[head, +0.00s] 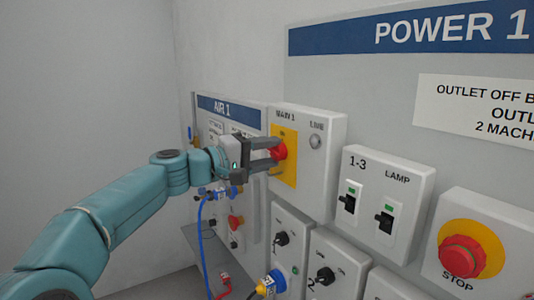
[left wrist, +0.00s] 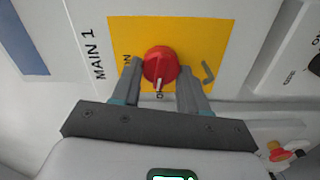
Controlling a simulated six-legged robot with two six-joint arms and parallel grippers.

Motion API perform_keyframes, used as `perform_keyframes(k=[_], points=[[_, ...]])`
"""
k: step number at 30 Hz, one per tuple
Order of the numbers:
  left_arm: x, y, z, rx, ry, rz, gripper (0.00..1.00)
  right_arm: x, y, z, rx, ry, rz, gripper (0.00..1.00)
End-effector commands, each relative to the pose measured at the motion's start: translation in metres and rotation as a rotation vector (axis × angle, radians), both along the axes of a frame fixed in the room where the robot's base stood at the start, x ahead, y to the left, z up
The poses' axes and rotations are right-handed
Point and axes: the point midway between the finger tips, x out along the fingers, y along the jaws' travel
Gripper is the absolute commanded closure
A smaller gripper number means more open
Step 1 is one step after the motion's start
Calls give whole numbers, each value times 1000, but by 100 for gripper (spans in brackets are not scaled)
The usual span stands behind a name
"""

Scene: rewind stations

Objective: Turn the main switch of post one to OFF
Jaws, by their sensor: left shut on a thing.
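The main switch of post one is a red rotary knob (head: 279,150) on a yellow plate (head: 290,168), on the white box (head: 322,165) labelled MAIN 1. My left gripper (head: 272,155) reaches it from the left and is shut on the knob. In the left wrist view the red knob (left wrist: 160,66) sits between the two fingertips (left wrist: 160,75). A white mark on the knob points down in that view, toward the gripper's palm. Lettering on the yellow plate (left wrist: 205,40) is partly hidden by the fingers. My right gripper is not in view.
A lamp marked LINE (head: 315,142) is beside the knob. To the right are the 1-3 and LAMP switches (head: 368,210) and a red STOP button (head: 462,255). The AIR 1 panel (head: 225,108) with a blue hose (head: 203,240) is at left. Numbered boxes (head: 290,240) lie below.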

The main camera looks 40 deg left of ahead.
Motion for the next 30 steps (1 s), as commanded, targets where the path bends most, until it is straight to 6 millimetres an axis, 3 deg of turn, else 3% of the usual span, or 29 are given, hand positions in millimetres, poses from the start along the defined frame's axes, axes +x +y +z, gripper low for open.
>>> perform_keyframes(k=[12,28,29,30], points=[[0,0,0,-153,62,0,87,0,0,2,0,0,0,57],[0,0,0,-172,69,0,87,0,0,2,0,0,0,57],[0,0,0,-172,69,0,47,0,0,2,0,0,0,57],[0,0,0,-172,69,0,34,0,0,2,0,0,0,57]])
